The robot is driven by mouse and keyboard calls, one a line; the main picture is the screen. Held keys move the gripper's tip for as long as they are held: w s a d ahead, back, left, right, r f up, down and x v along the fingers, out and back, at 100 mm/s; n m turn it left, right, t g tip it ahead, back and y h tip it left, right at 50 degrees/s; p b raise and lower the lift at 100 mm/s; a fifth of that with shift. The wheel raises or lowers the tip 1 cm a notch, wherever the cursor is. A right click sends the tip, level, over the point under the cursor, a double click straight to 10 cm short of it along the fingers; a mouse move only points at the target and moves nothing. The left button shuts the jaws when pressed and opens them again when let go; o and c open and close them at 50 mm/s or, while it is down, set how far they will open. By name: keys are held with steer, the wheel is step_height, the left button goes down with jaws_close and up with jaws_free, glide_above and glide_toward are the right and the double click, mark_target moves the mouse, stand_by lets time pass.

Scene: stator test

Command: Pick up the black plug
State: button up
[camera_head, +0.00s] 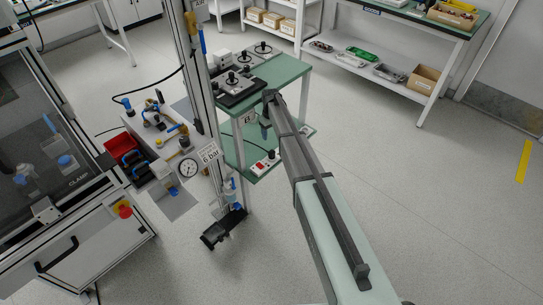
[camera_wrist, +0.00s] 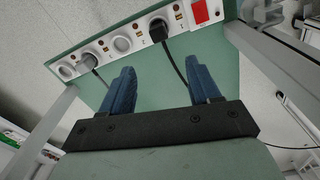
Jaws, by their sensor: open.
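The black plug (camera_wrist: 158,31) sits in a socket of the white power strip (camera_wrist: 139,39), near its red switch, in the wrist view. Its dark cable runs down between my fingers. In the head view my gripper (camera_head: 266,131) hangs beside the green bench, above the strip (camera_head: 265,163); the plug is too small to tell there.
The strip lies along the edge of the lower green shelf (camera_head: 240,153). The upper green top (camera_head: 285,72) holds dark devices (camera_head: 236,88) and stands close above my gripper. A pale post (camera_wrist: 270,58) stands at the right. Open floor (camera_head: 400,150) lies right of the bench.

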mark_target(271, 151)
steer(key=shift+s+f+n, duration=0.1)
steer(key=shift+s+n, duration=0.15)
steer(key=shift+n, duration=0.95)
step_height(271, 151, down, 9)
steer(key=shift+r, duration=0.15)
steer(key=shift+w+d+f, duration=0.1)
steer(key=shift+f, duration=1.15)
steer(key=shift+w+d+f, duration=0.1)
steer(key=shift+f, duration=1.15)
steer(key=shift+c, duration=0.2)
steer(key=c, duration=1)
steer(key=shift+r, duration=0.1)
